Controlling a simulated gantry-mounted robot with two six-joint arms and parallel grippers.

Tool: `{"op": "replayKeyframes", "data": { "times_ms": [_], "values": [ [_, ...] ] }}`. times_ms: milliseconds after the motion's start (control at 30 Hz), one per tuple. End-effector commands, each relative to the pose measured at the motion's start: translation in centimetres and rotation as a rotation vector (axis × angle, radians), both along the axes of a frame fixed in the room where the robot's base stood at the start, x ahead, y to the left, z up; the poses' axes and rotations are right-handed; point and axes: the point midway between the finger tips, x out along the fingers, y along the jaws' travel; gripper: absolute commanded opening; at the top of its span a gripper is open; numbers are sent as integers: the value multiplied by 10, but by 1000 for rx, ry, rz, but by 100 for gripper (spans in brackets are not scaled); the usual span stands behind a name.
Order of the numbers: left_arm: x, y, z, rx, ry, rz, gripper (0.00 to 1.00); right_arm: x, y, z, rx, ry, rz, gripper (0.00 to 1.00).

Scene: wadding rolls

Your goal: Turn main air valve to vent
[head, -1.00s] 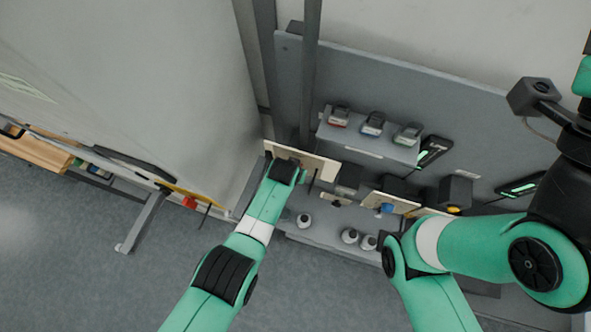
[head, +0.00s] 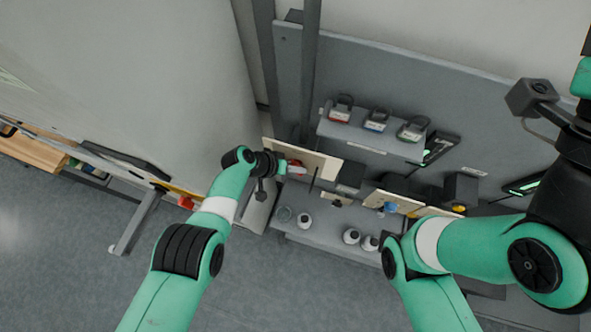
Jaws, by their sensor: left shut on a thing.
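A red valve handle (head: 297,169) sits on the front of a cream panel (head: 322,164) at the left of the wall station. My left gripper (head: 284,167) reaches it from the left and is shut on it. The wrist is now side-on, and the dark gripper body covers part of the panel. The handle is small here, so its exact angle and any vent marking cannot be read. My right arm bends down out of the bottom edge, and its gripper is out of view.
A grey shelf (head: 352,138) with several coloured-label devices stands above the panel. A second cream panel with a blue knob (head: 390,207) is to the right. A large pale surface is at left.

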Motion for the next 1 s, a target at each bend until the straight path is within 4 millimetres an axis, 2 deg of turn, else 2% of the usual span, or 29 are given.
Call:
{"op": "replayKeyframes", "data": {
  "times_ms": [33, 200, 633, 667, 800, 833, 1000],
  "values": [
    [-1, 1, -6, -14, 9, 1, 0, 0, 0, -7, 0, 0, 0, 0],
    [-1, 1, -4, -55, 19, 2, 0, 0, 0, -13, 0, 0, 0, 0],
    [-1, 1, -2, -67, 22, 3, 0, 0, 0, -13, 0, 0, 0, 0],
    [-1, 1, -2, -67, 22, 3, 24, 0, 0, -13, 0, 0, 0, 0],
    [-1, 1, -1, -67, 22, 3, 49, 0, 0, -13, 0, 0, 0, 0],
    [-1, 1, -1, -67, 22, 3, 52, 0, 0, -13, 0, 0, 0, 0],
    [-1, 1, -1, -68, 22, 3, 52, 0, 0, -12, 0, 0, 0, 0]
  ]
}}
